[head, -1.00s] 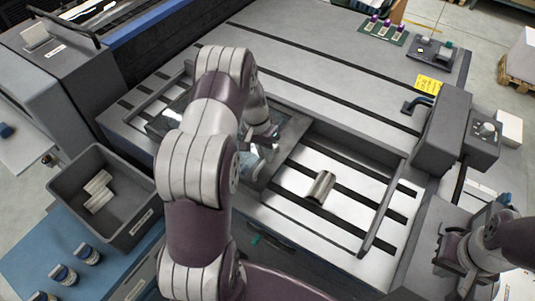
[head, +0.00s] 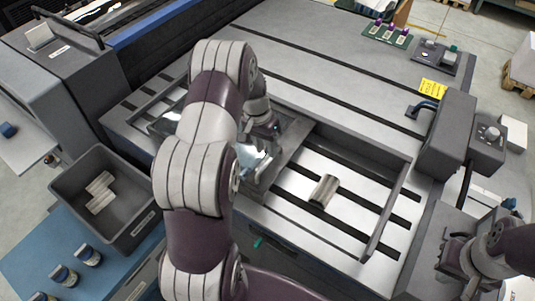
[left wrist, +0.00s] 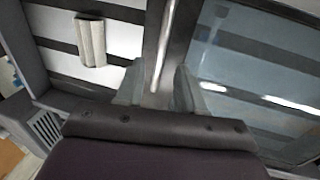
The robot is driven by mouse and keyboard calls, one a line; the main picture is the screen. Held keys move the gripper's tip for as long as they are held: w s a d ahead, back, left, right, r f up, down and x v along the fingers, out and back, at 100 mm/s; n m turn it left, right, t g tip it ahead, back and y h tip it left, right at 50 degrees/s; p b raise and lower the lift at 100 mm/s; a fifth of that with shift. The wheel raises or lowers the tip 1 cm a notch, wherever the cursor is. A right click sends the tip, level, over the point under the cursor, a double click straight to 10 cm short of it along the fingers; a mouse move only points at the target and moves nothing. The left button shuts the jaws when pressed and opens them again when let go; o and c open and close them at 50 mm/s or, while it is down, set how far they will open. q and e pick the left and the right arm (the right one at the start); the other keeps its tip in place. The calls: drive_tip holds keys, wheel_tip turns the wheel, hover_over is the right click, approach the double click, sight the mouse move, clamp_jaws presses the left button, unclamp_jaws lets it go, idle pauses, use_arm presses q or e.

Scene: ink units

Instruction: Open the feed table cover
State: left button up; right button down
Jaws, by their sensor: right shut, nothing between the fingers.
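The feed table cover (head: 284,155) is a dark-framed clear panel lying over the left part of the slotted bay. Its clear pane also shows on the right of the left wrist view (left wrist: 255,60). My left gripper (head: 264,150) is low at the cover's right edge bar, partly hidden by my arm. In the left wrist view its two fingers (left wrist: 158,82) stand on either side of that bar; whether they grip it is unclear. My right gripper (head: 452,250) is shut and empty at the lower right.
A metal block (head: 325,190) lies on the bare slotted bed and shows in the left wrist view (left wrist: 91,40). A raised dark rail (head: 385,218) bounds the bay at right. A grey bin (head: 118,215) with metal pieces stands at left. A dark housing (head: 446,130) stands at right.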

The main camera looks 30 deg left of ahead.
use_arm(q)
wheel_tip(320, 180, up, 9)
drive_tip(key=a+p, duration=0.1)
drive_tip(key=shift+a, duration=0.4)
drive_tip(key=shift+r, duration=0.1)
